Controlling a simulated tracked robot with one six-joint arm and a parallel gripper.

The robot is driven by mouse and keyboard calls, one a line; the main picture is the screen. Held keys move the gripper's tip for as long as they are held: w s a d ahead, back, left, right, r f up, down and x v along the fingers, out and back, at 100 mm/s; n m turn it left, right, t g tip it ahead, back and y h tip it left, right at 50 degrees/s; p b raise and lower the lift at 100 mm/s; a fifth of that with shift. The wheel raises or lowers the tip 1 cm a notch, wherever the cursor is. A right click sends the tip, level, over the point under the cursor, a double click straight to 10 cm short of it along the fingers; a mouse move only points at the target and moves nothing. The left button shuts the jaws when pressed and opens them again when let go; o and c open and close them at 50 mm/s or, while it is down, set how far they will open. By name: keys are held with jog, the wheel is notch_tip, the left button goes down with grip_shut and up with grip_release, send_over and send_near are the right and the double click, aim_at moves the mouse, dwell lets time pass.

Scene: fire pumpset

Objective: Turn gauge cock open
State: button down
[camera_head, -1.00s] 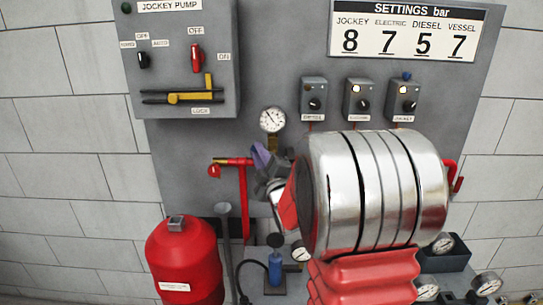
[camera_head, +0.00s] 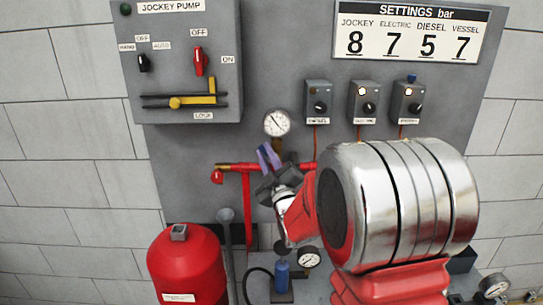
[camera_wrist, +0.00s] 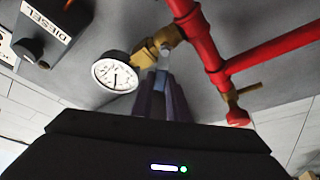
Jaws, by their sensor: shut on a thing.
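The gauge cock is a brass fitting (camera_wrist: 158,46) between the white round gauge (camera_wrist: 116,74) and the red pipe (camera_wrist: 197,38) in the wrist view. A small pale lever (camera_wrist: 163,62) hangs from the brass. My gripper (camera_wrist: 164,80) has its purple-grey fingers shut on this lever; their tips hide part of it. In the head view my gripper (camera_head: 268,157) is just below the gauge (camera_head: 277,123) and in front of the red pipe (camera_head: 245,200). The cock is mostly hidden there behind the fingers.
A second brass valve with a red end (camera_wrist: 237,112) is on a pipe stub close to the right of my fingers. The diesel switch box (camera_wrist: 55,30) is at the upper left. A red tank (camera_head: 185,262) and a blue cylinder (camera_head: 282,276) stand below.

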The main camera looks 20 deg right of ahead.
jog(key=shift+w+f, duration=0.1)
jog(key=shift+f, duration=0.15)
jog(key=c, duration=2)
grip_release()
jog(key=shift+w, duration=0.1)
jog(key=shift+o, duration=1.4)
jog(key=shift+r, duration=0.1)
jog(key=shift+o, duration=0.2)
jog(key=shift+d+r, duration=0.1)
jog(key=shift+r, duration=0.1)
